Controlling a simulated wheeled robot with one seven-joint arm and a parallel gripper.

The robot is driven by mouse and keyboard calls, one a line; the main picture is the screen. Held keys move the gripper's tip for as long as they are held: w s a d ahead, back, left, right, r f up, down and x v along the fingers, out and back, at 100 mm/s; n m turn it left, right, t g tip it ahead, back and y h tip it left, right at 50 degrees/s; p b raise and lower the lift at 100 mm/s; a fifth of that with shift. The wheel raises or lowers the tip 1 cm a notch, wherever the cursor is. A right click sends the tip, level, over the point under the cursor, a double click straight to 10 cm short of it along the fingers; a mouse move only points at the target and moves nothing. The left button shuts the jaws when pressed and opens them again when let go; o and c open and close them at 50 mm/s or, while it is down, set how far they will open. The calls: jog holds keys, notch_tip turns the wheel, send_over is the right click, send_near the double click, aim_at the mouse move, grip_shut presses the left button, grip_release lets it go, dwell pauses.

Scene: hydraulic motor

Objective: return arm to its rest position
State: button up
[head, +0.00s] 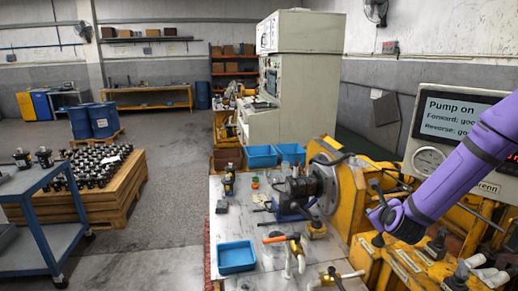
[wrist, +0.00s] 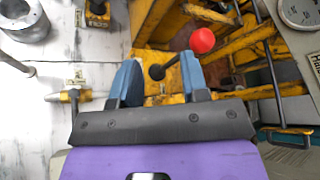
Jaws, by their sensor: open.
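My purple arm (head: 452,178) reaches in from the right in the head view, over the yellow test bench. My gripper (wrist: 160,72) shows in the wrist view with its two blue fingers spread apart and nothing held between them. A black lever with a red knob (wrist: 202,40) stands just beyond the fingers, its foot seen in the gap between them. I cannot tell from this view whether the fingers touch it. In the head view the gripper's fingers cannot be made out clearly.
Yellow bench frames (head: 410,268) and a gauge panel reading "Pump on" (head: 455,115) crowd the arm. A motor (head: 297,192) sits on the worktable beside a blue tray (head: 237,257). A blue cart (head: 45,205) and a pallet of parts (head: 130,190) stand left; floor between is clear.

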jog(key=s+a+r+n+g+y, duration=0.1)
jog(key=s+a+r+n+g, duration=0.15)
jog(key=s+r+n, duration=0.5)
jog(key=s+a+r+n+g, duration=0.2)
jog(key=s+a+r+n, duration=0.25)
jog(key=r+n, duration=0.5)
jog(key=s+r+n+g, duration=0.1)
jog(key=s+r+n, duration=0.2)
jog(key=s, duration=0.5)
jog(key=s+r+n+g, duration=0.1)
jog(key=s+r+n, duration=0.2)
jog(key=s+n, duration=0.2)
jog(key=s+r+n+g, duration=0.1)
jog(key=s+r+n, duration=0.2)
jog(key=s, duration=0.8)
jog(key=shift+s+n+y, duration=0.4)
jog(key=shift+n, duration=0.6)
jog(key=shift+a+g, duration=0.1)
jog(key=shift+g, duration=0.15)
dwell(0.6)
